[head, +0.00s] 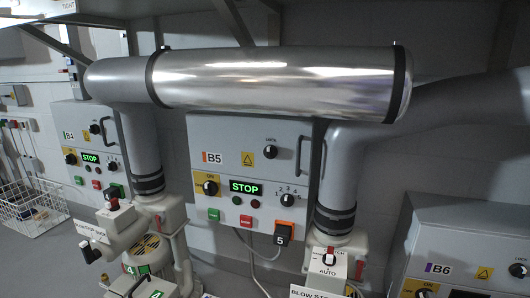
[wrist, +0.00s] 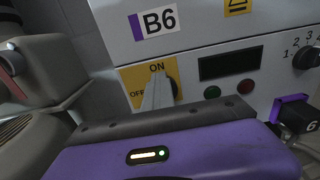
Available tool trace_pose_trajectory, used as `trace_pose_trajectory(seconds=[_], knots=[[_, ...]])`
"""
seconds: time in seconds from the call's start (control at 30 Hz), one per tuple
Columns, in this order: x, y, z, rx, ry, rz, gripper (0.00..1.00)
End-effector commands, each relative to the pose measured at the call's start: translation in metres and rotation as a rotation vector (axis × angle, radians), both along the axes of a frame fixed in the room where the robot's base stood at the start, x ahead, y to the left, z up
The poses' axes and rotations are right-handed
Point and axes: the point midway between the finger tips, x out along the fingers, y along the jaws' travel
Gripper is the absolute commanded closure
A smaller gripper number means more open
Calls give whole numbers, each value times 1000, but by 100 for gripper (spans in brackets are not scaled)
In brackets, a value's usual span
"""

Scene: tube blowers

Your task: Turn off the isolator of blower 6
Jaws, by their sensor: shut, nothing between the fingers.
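The blower 6 cabinet, labelled B6 (wrist: 160,22), fills the top of the wrist view; it also stands at the right edge of the head view (head: 465,222). Its isolator (wrist: 130,75) is a yellow plate marked ON at the top and OFF at the left, with a dark rotary knob partly hidden behind my fingers. The knob's angle cannot be told. My gripper (wrist: 158,80) is shut and empty, its grey fingers in front of the isolator, at or very near the knob. Contact cannot be told. The head view shows part of the isolator (head: 422,291) at its lower edge, but not my gripper.
Cabinets B5 (head: 250,135) and B4 (head: 78,122) show lit STOP displays.

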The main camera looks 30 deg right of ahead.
Motion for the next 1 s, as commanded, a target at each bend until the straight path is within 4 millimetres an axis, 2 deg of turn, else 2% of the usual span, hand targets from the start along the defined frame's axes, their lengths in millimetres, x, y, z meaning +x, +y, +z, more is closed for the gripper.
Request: trace_pose_trajectory(seconds=[0.47, 1.0], knots=[[9, 7, -2, 0, 0, 2, 100], [6, 14, 5, 1, 1, 1, 100]])
